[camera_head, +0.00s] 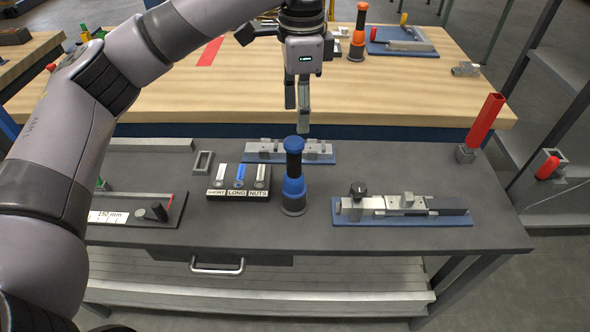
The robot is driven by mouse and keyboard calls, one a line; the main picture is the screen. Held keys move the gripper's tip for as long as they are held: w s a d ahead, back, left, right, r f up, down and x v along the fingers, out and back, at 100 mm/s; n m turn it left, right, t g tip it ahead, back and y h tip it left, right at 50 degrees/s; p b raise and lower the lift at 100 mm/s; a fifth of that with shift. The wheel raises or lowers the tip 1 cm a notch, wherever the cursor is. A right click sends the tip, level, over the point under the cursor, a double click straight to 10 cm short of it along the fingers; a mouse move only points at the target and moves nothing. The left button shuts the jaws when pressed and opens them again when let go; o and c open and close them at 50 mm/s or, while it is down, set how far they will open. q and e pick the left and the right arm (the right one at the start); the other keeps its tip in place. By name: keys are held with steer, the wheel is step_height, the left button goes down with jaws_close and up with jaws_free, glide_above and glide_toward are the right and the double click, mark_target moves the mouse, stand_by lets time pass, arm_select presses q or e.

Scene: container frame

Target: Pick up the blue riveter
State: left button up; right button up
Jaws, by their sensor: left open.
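The blue riveter (293,187) stands upright on the dark grey workbench (400,170), with a blue top cap, a black grip and a blue collar above a dark base. My left gripper (304,118) points down above and slightly behind the riveter's top, with its fingers apart from it. It is open, seen nearly side-on, and nothing shows between its fingers. My right gripper does not show.
An orange riveter (358,35) stands on the wooden table.

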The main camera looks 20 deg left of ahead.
mark_target(297, 140)
arm_select(q)
step_height(297, 140, down, 4)
steer(key=shift+a, duration=0.1)
step_height(297, 140, down, 3)
steer(key=shift+w+f, duration=0.1)
steer(key=shift+f, duration=0.05)
steer(key=shift+f+p, duration=0.2)
steer(key=shift+p, duration=0.1)
steer(key=shift+a+f, duration=0.1)
steer(key=shift+f, duration=0.25)
steer(key=f, duration=0.2)
steer(key=f+p, duration=0.1)
steer(key=shift+s+a+f, duration=0.3)
steer(key=shift+a, duration=0.05)
steer(key=shift+f, duration=0.45)
steer(key=c, duration=0.8)
steer(key=shift+w+r, duration=0.1)
jaws_close()
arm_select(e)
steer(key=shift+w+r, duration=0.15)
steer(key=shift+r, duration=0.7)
